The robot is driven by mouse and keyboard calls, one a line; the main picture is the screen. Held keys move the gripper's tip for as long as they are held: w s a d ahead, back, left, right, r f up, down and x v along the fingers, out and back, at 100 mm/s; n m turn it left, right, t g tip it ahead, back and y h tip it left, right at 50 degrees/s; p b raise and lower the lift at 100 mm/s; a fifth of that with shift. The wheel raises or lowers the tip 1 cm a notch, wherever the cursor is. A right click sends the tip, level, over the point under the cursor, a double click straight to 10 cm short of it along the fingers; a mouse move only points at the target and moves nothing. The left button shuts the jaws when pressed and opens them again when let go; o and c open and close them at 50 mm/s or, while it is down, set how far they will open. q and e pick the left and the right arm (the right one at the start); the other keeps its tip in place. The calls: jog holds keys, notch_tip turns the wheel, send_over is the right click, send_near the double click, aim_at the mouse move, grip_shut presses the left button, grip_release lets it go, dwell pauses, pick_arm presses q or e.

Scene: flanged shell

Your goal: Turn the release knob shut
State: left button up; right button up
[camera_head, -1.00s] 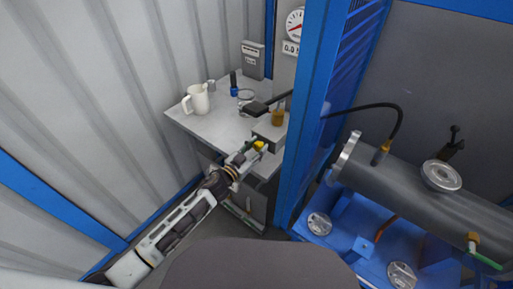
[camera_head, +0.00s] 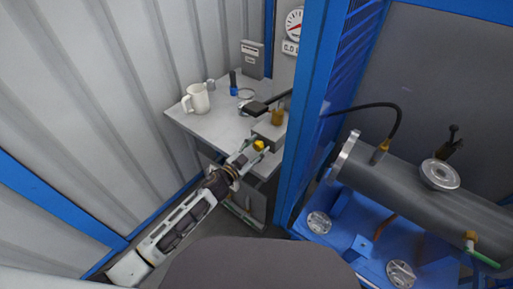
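A small yellow knob (camera_head: 259,146), which looks like the release knob, sits on the front of a grey block (camera_head: 267,130) at the table's right front edge. My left gripper (camera_head: 252,153) is just in front of the knob, to its lower left. Its fingers look spread apart, with the knob near their tips. I cannot tell whether a finger touches the knob. The knob's lower side is partly hidden by the gripper. My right gripper is not in view.
The grey table (camera_head: 215,127) holds a white jug (camera_head: 196,99), a blue-based bottle (camera_head: 234,88) and a black lever end (camera_head: 256,107). A blue post (camera_head: 312,110) stands close right of the knob. A grey cylinder (camera_head: 415,190) lies beyond it.

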pick_arm(q)
jog(key=shift+o, duration=0.3)
jog(key=shift+r, duration=0.55)
notch_tip(320, 180, up, 9)
dwell(0.5)
jog(key=shift+f, duration=0.1)
